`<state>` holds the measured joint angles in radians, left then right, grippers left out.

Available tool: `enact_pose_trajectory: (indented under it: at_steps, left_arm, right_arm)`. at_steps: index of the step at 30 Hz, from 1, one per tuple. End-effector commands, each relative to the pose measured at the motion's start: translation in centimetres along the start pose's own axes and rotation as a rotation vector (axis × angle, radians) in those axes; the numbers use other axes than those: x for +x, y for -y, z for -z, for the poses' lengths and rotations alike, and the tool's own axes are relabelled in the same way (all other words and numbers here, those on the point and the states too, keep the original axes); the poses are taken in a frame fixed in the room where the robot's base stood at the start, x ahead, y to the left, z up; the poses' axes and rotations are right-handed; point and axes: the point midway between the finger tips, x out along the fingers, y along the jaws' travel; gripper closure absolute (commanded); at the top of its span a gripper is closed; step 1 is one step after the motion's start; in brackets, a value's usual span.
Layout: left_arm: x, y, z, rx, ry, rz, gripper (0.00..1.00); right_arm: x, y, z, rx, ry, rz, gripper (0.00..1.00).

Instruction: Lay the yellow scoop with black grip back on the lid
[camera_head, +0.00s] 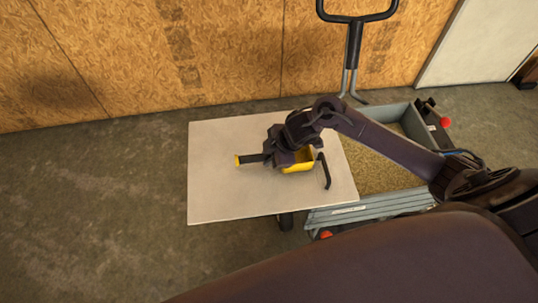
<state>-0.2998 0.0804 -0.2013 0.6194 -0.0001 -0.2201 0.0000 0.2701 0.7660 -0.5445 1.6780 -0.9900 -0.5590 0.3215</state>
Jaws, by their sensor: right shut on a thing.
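The yellow scoop (299,166) shows its bowl to the right of my right gripper (276,160). Its black grip (251,159), with a yellow end, sticks out to the left. My right gripper is shut on the scoop and hides its middle part. The pale lid (215,190) lies flat beneath, and the scoop is over its middle right. I cannot tell whether the scoop touches the lid. My left gripper is not in view.
A black bar handle (324,172) stands on the lid, just right of the bowl. An open grey bin (408,120) with grain-like fill (370,172) lies to the right, under my arm. A cart push handle (355,45) rises behind. The lid's left half is clear.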

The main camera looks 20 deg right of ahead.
Motion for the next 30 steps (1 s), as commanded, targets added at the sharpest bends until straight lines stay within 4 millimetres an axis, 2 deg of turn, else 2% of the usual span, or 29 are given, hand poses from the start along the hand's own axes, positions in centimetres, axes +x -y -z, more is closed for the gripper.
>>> enact_pose_trajectory:
  at_steps: [7, 8, 13, 23, 26, 30]
  left_arm:
    - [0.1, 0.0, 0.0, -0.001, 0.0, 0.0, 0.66]
    - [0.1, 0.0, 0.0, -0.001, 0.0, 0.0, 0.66]
    - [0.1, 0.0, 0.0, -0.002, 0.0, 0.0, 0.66]
    - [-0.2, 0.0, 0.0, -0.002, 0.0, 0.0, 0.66]
    - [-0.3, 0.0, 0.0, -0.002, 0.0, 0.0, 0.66]
    - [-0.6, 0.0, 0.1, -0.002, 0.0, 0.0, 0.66]
  right_arm:
    - [0.2, 0.0, -0.1, 0.0, 0.0, 0.0, 0.96]
    - [0.2, 0.1, -0.1, 0.0, 0.0, 0.0, 0.77]
    - [0.2, 0.1, -0.1, -0.001, 0.0, 0.0, 0.57]
    - [-0.3, -0.1, 0.1, -0.001, 0.0, -0.001, 0.57]
    - [-1.4, -0.1, 0.0, -0.003, 0.001, -0.002, 0.57]
    - [-4.2, -0.2, 0.0, -0.005, 0.002, -0.003, 0.57]
